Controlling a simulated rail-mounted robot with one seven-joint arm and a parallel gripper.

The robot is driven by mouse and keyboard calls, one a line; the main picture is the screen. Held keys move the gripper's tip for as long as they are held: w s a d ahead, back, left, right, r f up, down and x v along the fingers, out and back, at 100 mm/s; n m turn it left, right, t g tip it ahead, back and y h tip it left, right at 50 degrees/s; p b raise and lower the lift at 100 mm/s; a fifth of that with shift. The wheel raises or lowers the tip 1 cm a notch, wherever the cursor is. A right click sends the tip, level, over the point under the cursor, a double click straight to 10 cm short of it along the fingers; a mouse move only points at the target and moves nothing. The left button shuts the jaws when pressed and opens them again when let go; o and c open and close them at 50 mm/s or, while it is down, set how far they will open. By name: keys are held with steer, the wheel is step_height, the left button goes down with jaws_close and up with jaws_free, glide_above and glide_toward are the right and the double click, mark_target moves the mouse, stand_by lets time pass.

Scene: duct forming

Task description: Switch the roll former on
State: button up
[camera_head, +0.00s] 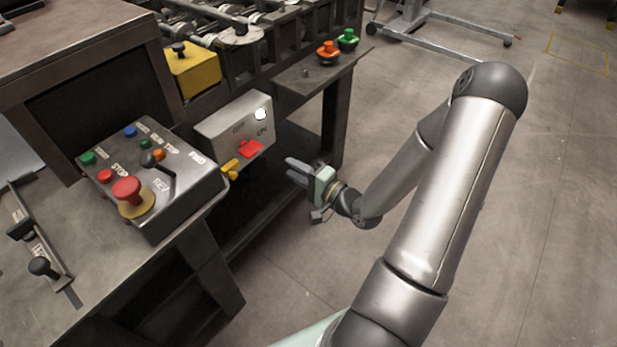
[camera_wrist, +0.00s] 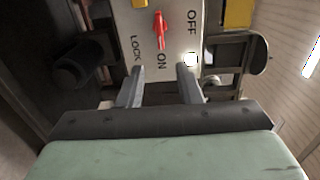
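A pale switch box (camera_head: 215,133) is mounted on the machine's side, with a red handle (camera_head: 250,149) on its face. In the wrist view the red handle (camera_wrist: 160,30) lies upright in the picture, among the labels OFF, ON and LOCK; I cannot tell which label it is set to. A white round lamp (camera_head: 260,114) looks bright near the box's upper right corner. My gripper (camera_head: 292,170) is to the right of the box, apart from it, facing it. In the wrist view its fingers (camera_wrist: 161,72) are open and empty, below the handle.
A grey control panel (camera_head: 180,195) with a red mushroom button and a lever stands to the left. A yellow tab (camera_head: 230,169) sticks out below the switch box. A shelf (camera_head: 318,72) with orange and green buttons is above and behind. Open floor (camera_head: 540,200) lies right.

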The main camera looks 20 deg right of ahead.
steer(key=v, duration=0.4)
steer(key=shift+s, duration=0.1)
stand_by(0.4)
steer(key=s+r+n+g+h+p, duration=0.4)
steer(key=r+n+g+h+p, duration=0.3)
steer(key=r+n+g+h, duration=0.3)
steer(key=s+a+r+n+g+y+p, duration=0.1)
steer(key=s+a+r+g, duration=0.1)
steer(key=s+a+r, duration=0.3)
steer(key=s+a+r+n+g+y+p, duration=0.1)
steer(key=s+a+r+n+g, duration=0.1)
steer(key=s+a+r, duration=0.3)
steer(key=s+g, duration=0.1)
steer(key=s, duration=0.3)
steer(key=shift+a+g+p, duration=0.2)
steer(key=shift+g+p, duration=0.1)
